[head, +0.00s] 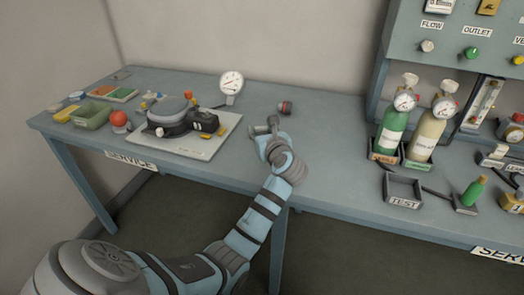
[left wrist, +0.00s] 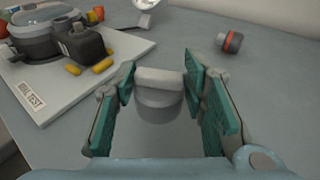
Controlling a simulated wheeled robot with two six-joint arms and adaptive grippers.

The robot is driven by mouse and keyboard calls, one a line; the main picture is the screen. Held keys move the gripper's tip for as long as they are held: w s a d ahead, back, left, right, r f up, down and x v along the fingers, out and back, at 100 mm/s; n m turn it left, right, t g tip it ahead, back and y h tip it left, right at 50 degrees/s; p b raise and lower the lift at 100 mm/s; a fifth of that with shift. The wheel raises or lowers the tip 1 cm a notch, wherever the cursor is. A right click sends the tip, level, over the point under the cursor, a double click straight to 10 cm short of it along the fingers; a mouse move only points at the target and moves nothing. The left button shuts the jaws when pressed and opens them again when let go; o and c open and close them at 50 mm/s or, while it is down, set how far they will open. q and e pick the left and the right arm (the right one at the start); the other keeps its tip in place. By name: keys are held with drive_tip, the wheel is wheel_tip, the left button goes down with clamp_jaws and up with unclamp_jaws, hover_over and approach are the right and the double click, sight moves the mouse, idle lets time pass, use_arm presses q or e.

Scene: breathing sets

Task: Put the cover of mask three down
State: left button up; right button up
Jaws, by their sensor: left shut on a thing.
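My left gripper (head: 263,131) is over the bare middle of the table, to the right of the white board. In the left wrist view its green finger pads (left wrist: 160,88) are shut on a grey round cover with a pale raised grip (left wrist: 159,78). The cover's underside is hidden, so I cannot tell whether it touches the table. A dark grey mask unit (head: 172,114) lies on the white board (head: 200,148); it also shows at the upper left of the left wrist view (left wrist: 45,35). I see no number on it. My right gripper is not in view.
A red-and-dark cylinder (head: 285,107) lies just behind the gripper. A round gauge (head: 231,83) stands behind the board. Bottles (head: 392,132) and a TEST tray (head: 403,190) are at right. The table front is clear.

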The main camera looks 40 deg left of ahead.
use_arm(q)
wheel_tip(320, 180, down, 6)
drive_tip(key=shift+s+r+b, duration=0.1)
drive_tip(key=shift+s+b, duration=0.05)
drive_tip(key=shift+b, duration=0.55)
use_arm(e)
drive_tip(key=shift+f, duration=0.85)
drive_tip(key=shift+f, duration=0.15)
use_arm(q)
drive_tip(key=o, duration=0.8)
drive_tip(key=shift+o, duration=0.2)
